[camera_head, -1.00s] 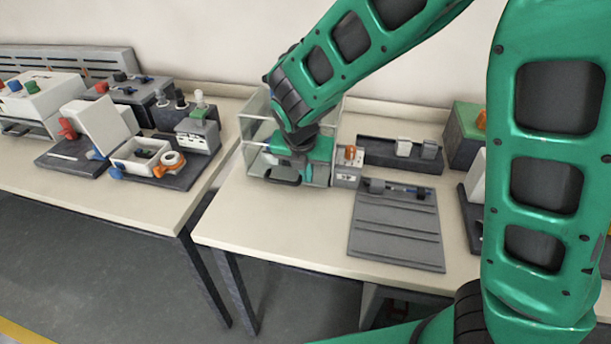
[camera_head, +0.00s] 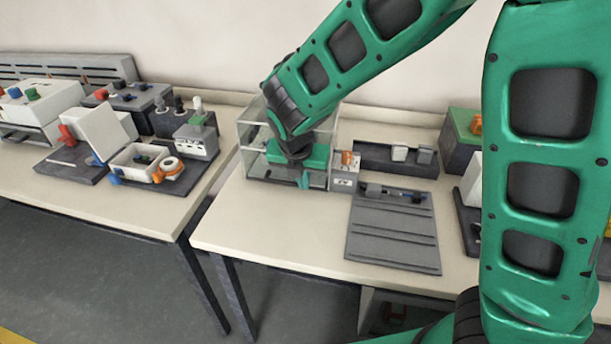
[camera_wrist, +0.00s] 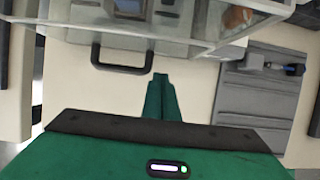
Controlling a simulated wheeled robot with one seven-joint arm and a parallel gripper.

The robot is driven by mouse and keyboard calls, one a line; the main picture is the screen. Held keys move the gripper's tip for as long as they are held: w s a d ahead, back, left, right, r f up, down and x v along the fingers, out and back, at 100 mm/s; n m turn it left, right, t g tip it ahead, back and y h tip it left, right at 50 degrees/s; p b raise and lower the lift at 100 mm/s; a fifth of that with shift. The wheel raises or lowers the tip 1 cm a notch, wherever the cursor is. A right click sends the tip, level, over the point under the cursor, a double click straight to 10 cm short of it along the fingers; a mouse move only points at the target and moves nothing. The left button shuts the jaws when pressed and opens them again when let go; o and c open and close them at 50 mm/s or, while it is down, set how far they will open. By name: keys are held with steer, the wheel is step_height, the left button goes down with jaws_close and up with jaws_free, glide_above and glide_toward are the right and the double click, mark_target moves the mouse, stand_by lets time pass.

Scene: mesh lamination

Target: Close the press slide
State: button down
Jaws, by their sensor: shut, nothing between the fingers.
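The press is a clear-walled box (camera_head: 252,132) at the left end of the middle table. In the wrist view its clear front edge (camera_wrist: 200,48) spans the top. A black U-shaped slide handle (camera_wrist: 122,68) sticks out from the front of the box. My gripper (camera_wrist: 160,80) is shut and empty, its green fingers together just in front of the box, close to the handle's right end. Touching or apart cannot be told. In the head view my gripper (camera_head: 305,181) is at the box's front right, and my wrist hides much of the press and its handle.
A small grey control unit (camera_head: 345,170) with an orange knob stands right of the press. A grey ridged mat (camera_head: 392,235) lies in front of it. A dark tray (camera_head: 372,157) with light blocks is behind. Bare tabletop (camera_head: 270,225) lies in front of the press.

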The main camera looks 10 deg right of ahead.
steer(key=s+v, duration=0.1)
steer(key=v, duration=0.9)
steer(key=s+d+m+g, duration=0.1)
steer(key=s+d+m, duration=0.2)
steer(key=d+m, duration=0.7)
steer(key=s+d+m+g, duration=0.2)
steer(key=s+d+m, duration=0.2)
steer(key=d+m, duration=0.55)
steer(key=s+d+m+y, duration=0.1)
steer(key=s+d+m, duration=0.5)
steer(key=s+m, duration=0.2)
steer(key=s+d+m+g+y, duration=0.1)
steer(key=s+d+m, duration=0.5)
steer(key=s+m, duration=0.3)
steer(key=shift+s+d+f+m, duration=0.25)
steer(key=shift+s+d+m, duration=0.15)
steer(key=shift+m, duration=0.25)
steer(key=shift+w+f, duration=0.25)
steer(key=shift+w, duration=0.4)
